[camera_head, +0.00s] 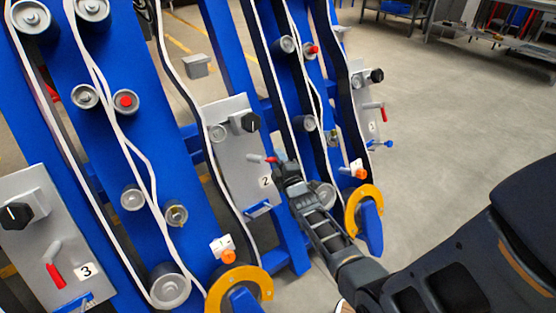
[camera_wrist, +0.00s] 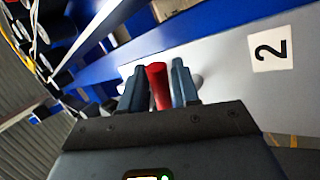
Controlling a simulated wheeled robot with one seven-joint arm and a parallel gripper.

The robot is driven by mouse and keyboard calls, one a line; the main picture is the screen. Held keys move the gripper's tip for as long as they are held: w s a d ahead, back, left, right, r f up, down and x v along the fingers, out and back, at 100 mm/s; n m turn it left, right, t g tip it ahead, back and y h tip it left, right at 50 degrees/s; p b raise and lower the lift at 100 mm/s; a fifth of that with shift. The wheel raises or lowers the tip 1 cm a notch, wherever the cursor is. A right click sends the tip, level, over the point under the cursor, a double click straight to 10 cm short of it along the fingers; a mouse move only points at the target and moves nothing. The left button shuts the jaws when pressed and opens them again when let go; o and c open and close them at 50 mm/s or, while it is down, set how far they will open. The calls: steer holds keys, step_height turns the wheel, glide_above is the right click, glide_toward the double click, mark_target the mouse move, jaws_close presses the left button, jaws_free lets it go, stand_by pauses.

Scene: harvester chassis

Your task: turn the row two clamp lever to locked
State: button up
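The row two panel (camera_head: 232,178) is a grey plate marked 2, with a black knob (camera_head: 250,122) near its top. Its clamp lever (camera_head: 271,159) has a red handle that points to the right, toward my gripper. My gripper (camera_head: 280,164) is at the handle, just above the 2 label. The lever's pivot is mostly hidden there by the right finger. The 2 label (camera_wrist: 270,48) is to the right.
The row three panel (camera_head: 48,235) with its own red lever (camera_head: 55,275) is at the left. The row one panel (camera_head: 366,110) is farther back. Blue frame rails with belts, rollers and orange-yellow guards (camera_head: 240,277) surround the work area. Open floor (camera_head: 460,120) lies at the right.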

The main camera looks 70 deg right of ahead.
jaws_close()
steer(key=shift+a+f+m, duration=0.1)
steer(key=shift+m, duration=0.2)
stand_by(0.3)
steer(key=m+p, duration=0.1)
steer(key=m+g+p, duration=0.1)
steer(key=a+m+g+p, duration=0.1)
steer(key=shift+f+h, duration=0.25)
steer(key=shift+h, duration=0.15)
steer(key=shift+w+a+f+m+g+y+p, duration=0.3)
steer(key=shift+a+m+g+p, duration=0.6)
steer(key=shift+m+p, duration=1.25)
steer(key=shift+w+a+f+m+g+y+p, duration=0.1)
steer(key=shift+a+f+m+g+y+p, duration=0.4)
steer(key=shift+m+g+p, duration=1.25)
steer(key=shift+w+a+f+m+g+y+p, duration=0.25)
steer(key=shift+a+f+m+g+p, duration=0.35)
steer(key=shift+m+p, duration=1.95)
steer(key=shift+a+r+n+p, duration=0.1)
steer(key=shift+a+n+p, duration=0.1)
steer(key=shift+n+p, duration=0.15)
